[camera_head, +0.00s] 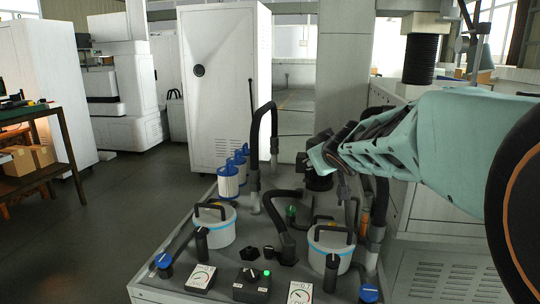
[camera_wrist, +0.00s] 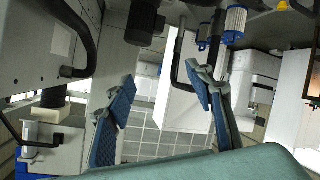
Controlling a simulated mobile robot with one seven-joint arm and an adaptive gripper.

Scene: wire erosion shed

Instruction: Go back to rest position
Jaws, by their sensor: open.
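My arm, with a teal cover, reaches in from the right in the head view. My gripper (camera_head: 328,168) is at its end, above the right rear part of a grey-topped bench (camera_head: 150,292). In the wrist view my gripper (camera_wrist: 163,92) shows two blue ridged fingers spread wide apart. Nothing is held between them; a tiled surface and white cabinets show through the gap. The exact height of the fingers over the bench is hard to tell.
The bench carries a left white tub (camera_head: 221,228), a right white tub (camera_head: 331,246), blue-capped filters (camera_head: 229,182), black hoses (camera_head: 263,140) and a control box (camera_head: 251,286). A white cabinet (camera_head: 225,90) stands behind. Open floor (camera_head: 80,240) lies at left, beside a table (camera_head: 52,150).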

